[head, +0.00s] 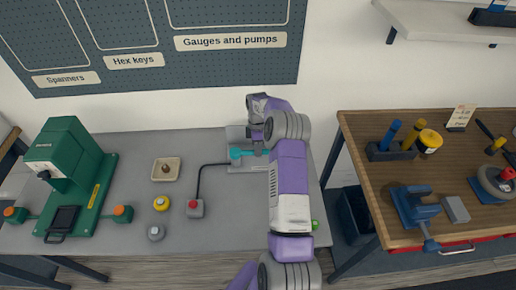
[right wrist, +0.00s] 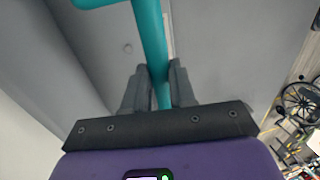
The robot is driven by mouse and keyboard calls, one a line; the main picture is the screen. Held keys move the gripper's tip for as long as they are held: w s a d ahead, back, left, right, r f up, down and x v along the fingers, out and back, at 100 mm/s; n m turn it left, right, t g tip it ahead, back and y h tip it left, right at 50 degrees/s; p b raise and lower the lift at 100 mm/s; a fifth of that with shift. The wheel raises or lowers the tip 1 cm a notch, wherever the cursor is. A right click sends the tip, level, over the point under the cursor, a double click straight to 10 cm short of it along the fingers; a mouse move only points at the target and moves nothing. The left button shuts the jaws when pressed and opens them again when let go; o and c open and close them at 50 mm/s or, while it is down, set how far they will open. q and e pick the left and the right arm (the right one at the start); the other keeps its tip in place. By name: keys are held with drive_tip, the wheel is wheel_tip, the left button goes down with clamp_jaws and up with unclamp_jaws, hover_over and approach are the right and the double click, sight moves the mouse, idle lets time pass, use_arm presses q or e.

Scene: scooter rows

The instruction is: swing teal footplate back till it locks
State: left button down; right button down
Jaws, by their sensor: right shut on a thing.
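A teal bar (head: 238,154) shows on a light grey fixture (head: 236,134) at the right end of the grey bench. It is the only teal part I see, and I cannot make out a plate shape. My right gripper (right wrist: 157,78) is shut on the straight shaft of the teal bar (right wrist: 150,35), one finger on each side. The bar bends to the left at the top of the right wrist view. In the head view my right arm hides part of the fixture and bar. My left gripper is not in view.
A red-button box (head: 195,208) stands left of the fixture, with a black cable running to it. A green machine (head: 62,160), a small tray (head: 166,169) and yellow and grey knobs stand further left. A wooden table (head: 370,165) with tools is at the right, across a gap.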

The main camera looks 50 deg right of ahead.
drive_tip(key=c, duration=0.9)
unclamp_jaws()
drive_tip(key=shift+w, duration=0.1)
drive_tip(key=shift+r, duration=0.1)
drive_tip(key=r, duration=0.5)
drive_tip(key=w+d+r, duration=0.1)
drive_tip(key=r, duration=0.1)
drive_tip(key=shift+d+r, duration=0.1)
drive_tip(key=shift+r, duration=0.1)
